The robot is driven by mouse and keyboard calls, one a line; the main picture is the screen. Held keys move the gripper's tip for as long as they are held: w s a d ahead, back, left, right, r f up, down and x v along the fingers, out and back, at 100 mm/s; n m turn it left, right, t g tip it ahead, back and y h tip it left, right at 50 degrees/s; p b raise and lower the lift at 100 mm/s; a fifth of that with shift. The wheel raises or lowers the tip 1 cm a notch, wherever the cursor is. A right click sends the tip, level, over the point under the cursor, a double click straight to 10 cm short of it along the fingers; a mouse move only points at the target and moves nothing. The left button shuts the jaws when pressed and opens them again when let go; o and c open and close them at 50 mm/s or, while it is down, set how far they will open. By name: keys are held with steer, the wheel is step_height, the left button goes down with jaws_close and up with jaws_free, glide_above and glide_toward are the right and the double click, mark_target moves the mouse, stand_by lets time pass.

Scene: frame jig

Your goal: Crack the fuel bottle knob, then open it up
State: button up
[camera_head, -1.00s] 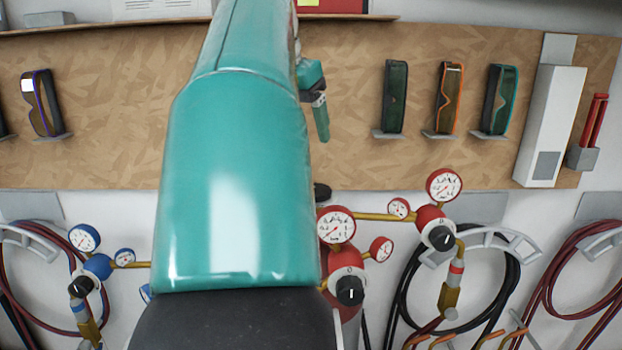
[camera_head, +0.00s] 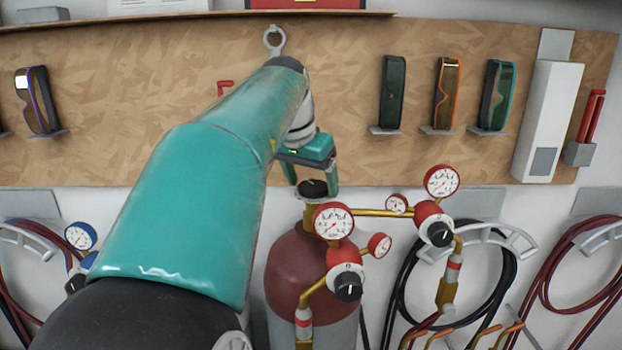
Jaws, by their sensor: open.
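The fuel bottle (camera_head: 297,262) is a dark red cylinder with a rounded shoulder, standing below my arm; its lower left is partly hidden by the arm. Its black knob (camera_head: 313,187) sits on top of the brass valve. My gripper (camera_head: 314,190) is open, its two teal fingers pointing down on either side of the knob. I cannot tell whether the fingers touch it. A red regulator with a black knob (camera_head: 347,287) and white-faced gauges (camera_head: 333,220) is fitted at the bottle's front right.
A second red regulator (camera_head: 434,224) is on the wall to the right, with hoses on hangers (camera_head: 484,241). A blue-rimmed gauge (camera_head: 80,235) is at the left. Goggles (camera_head: 394,92) hang on the board above.

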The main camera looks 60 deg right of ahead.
steer(key=c, duration=1)
